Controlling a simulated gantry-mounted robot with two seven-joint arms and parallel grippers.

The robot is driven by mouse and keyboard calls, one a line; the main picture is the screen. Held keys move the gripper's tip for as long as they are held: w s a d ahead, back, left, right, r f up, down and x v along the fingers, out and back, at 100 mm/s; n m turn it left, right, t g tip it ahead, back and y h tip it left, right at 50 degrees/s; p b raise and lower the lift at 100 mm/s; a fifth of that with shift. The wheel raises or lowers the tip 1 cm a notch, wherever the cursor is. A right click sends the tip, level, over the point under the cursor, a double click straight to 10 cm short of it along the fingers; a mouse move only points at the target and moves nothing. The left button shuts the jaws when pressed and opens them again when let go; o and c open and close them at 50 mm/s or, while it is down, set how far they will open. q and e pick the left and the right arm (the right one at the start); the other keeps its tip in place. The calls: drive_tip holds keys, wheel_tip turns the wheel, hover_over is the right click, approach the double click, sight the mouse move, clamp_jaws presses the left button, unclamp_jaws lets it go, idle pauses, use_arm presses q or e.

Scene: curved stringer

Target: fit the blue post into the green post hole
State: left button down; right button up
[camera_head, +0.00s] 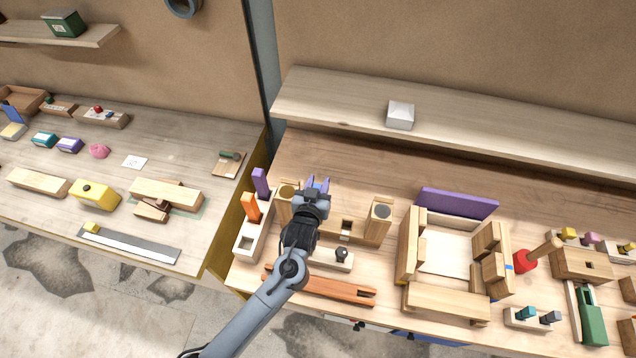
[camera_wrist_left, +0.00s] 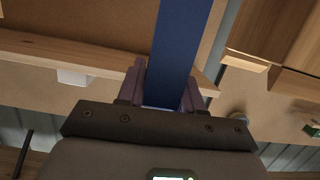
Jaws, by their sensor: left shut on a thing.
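My left gripper (camera_head: 317,187) is above the bench in the middle of the head view, its fingers pointing away from me. In the left wrist view the gripper (camera_wrist_left: 162,88) is shut on a blue post (camera_wrist_left: 183,42), which runs up out of the frame between the fingers. In the head view the post is mostly hidden by the gripper. A pale wooden block (camera_head: 262,236) to the left of the gripper carries a purple post (camera_head: 260,182) and an orange post (camera_head: 251,206), with an empty square hole (camera_head: 246,242) at its near end. I see no green marking on any hole. My right gripper is not in view.
A wooden stand with two round-topped uprights (camera_head: 378,222) is around and right of the gripper. A block with a dark knob (camera_head: 341,256) and an orange-brown slotted bar (camera_head: 325,288) lie nearer. A shelf with a white box (camera_head: 400,115) runs behind.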

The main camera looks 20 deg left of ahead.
use_arm(q)
drive_tip(key=shift+f+b, duration=1.2)
drive_tip(key=shift+f, duration=0.85)
drive_tip(key=c, duration=0.7)
unclamp_jaws()
drive_tip(key=shift+o, duration=0.2)
drive_tip(key=v, duration=1)
drive_tip(key=shift+s, duration=0.4)
